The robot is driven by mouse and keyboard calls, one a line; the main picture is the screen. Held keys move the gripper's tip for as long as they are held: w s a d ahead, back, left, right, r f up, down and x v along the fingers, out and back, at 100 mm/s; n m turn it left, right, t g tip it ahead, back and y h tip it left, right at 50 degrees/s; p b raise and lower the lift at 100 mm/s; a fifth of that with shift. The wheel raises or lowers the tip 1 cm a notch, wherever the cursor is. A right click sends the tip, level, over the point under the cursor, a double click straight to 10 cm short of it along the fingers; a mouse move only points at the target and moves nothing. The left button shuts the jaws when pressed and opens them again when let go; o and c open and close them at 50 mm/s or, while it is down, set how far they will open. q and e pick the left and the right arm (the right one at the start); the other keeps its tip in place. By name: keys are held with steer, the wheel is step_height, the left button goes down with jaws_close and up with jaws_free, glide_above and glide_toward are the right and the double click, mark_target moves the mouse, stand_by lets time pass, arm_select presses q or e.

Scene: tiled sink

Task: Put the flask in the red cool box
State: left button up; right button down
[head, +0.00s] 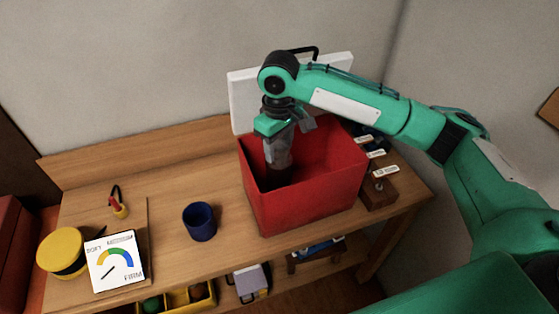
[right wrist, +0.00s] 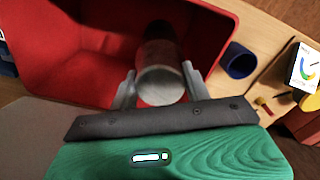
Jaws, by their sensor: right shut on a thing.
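The red cool box (head: 312,195) stands open on the wooden bench, its white lid (head: 243,103) tilted up behind it. My right gripper (head: 279,153) reaches down into the box mouth near its left wall. It is shut on the flask (head: 279,175), a grey and dark cylinder held roughly upright inside the box walls. In the right wrist view the flask (right wrist: 161,83) sits between the two fingers, with the red box (right wrist: 75,55) around it. I cannot tell whether the flask touches the box floor. My left gripper is not in view.
A blue cup (head: 200,222) stands left of the box. A dial card (head: 115,262), a yellow-topped tub (head: 61,251) and a small red-yellow object (head: 119,207) are further left. Labelled wooden blocks (head: 379,188) stand close to the box's right side.

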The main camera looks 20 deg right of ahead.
mark_target(279, 164)
steer(key=shift+f+p, duration=0.6)
steer(key=shift+f, duration=2.8)
steer(key=c, duration=0.7)
jaws_free()
steer(key=shift+o, duration=0.2)
step_height(279, 164, up, 11)
steer(key=b, duration=0.3)
steer(key=shift+r, duration=0.6)
